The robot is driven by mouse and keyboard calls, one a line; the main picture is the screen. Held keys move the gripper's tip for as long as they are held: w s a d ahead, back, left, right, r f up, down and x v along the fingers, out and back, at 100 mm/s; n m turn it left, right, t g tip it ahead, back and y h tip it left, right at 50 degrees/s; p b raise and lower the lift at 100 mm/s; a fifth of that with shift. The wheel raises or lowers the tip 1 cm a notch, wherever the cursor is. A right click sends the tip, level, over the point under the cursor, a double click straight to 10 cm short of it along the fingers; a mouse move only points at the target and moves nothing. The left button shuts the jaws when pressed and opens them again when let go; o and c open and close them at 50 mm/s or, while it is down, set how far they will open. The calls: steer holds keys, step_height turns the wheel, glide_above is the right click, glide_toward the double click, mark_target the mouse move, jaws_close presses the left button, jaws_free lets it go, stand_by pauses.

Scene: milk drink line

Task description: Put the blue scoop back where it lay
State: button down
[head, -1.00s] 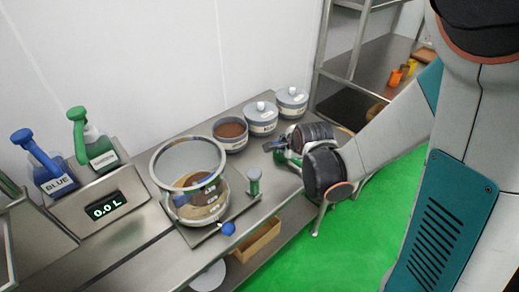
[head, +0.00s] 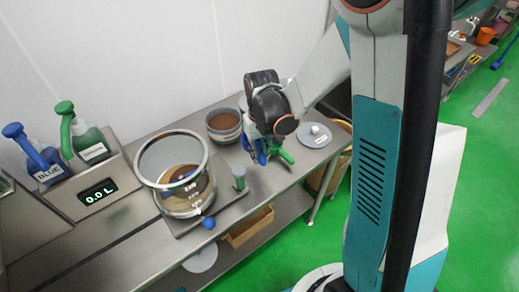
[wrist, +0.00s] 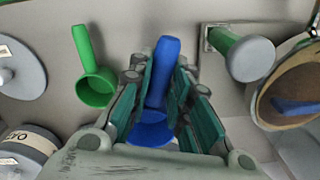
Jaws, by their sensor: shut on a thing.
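The blue scoop (wrist: 162,75) sits between the green-padded fingers of my gripper (wrist: 165,95) in the wrist view, its handle pointing up the picture and its round bowl nearer the palm. In the head view my gripper (head: 262,150) is low over the steel counter, and a bit of the blue scoop (head: 261,156) shows beneath it. I cannot tell if the scoop touches the counter. A green scoop (wrist: 94,86) lies on the counter left of the fingers in the wrist view. It shows just right of my gripper in the head view (head: 284,154).
A grey knobbed lid (head: 315,135) lies right of my gripper. A tub of brown powder (head: 224,124) stands behind left. A green-stemmed post (head: 239,178) and a large clear vessel (head: 172,160) stand left. The counter (head: 262,187) in front is narrow.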

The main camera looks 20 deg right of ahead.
steer(key=shift+s+r+n, duration=0.1)
steer(key=shift+s+n, duration=0.1)
steer(key=shift+n, duration=0.2)
steer(key=shift+f, duration=0.2)
steer(key=shift+f+b, duration=3.35)
steer(key=shift+f, duration=0.8)
steer(key=c, duration=1.4)
jaws_free()
steer(key=o, duration=0.6)
steer(key=shift+r, duration=0.15)
